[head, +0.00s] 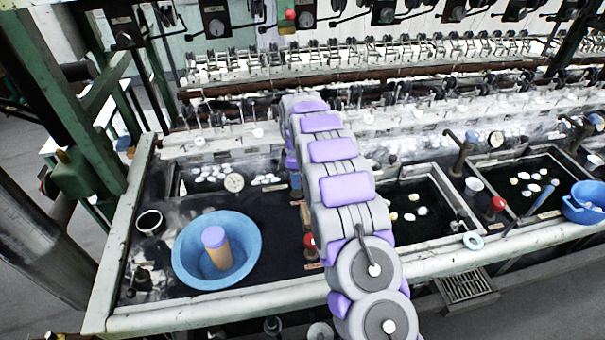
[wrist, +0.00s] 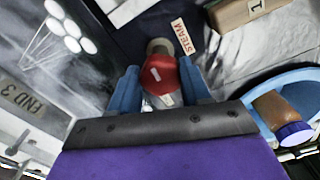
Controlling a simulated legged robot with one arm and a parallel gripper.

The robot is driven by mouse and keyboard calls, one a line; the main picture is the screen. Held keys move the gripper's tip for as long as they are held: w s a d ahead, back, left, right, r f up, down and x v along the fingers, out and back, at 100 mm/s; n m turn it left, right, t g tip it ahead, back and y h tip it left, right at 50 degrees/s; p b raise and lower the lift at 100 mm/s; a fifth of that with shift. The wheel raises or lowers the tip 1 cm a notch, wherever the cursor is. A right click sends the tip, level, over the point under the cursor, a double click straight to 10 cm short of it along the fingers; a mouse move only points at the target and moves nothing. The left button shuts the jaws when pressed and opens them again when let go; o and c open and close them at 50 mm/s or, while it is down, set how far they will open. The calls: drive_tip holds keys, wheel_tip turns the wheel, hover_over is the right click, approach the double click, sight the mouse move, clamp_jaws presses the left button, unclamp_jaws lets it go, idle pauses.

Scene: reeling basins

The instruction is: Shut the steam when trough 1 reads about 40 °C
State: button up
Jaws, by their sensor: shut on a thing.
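In the wrist view my gripper (wrist: 163,88) has its two blue fingers shut on a red knob (wrist: 165,74). A tag reading STEAM (wrist: 183,36) lies just beyond the knob. A block marked 1 (wrist: 245,12) is at the upper right. In the head view my arm hides most of the gripper. A red knob (head: 310,240) shows beside the arm there; I cannot tell if it is the held one. A round dial (head: 234,182) sits at the left trough with white cocoons (head: 205,173). Its needle is too small to read.
A blue basin (head: 185,250) holding an orange bottle with a purple cap (head: 215,246) stands left of my arm. A black cup (head: 150,222) is further left. More dark troughs (head: 440,236), another red knob (head: 498,203) and a blue bowl (head: 578,213) are at right.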

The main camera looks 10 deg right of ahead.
drive_tip(key=m+p, duration=0.4)
drive_tip(key=shift+w+d+r+m, duration=0.1)
drive_tip(key=shift+w+r+m, duration=0.05)
drive_tip(key=shift+r+m, duration=0.25)
drive_tip(key=shift+w+m+p, duration=0.1)
drive_tip(key=shift+m+p, duration=1.25)
drive_tip(key=shift+m, duration=0.55)
drive_tip(key=shift+f, duration=0.1)
drive_tip(key=o, duration=1.1)
drive_tip(key=shift+w+d+f, duration=0.1)
drive_tip(key=shift+d+f, duration=0.05)
drive_tip(key=shift+f, duration=0.1)
drive_tip(key=shift+c, duration=0.2)
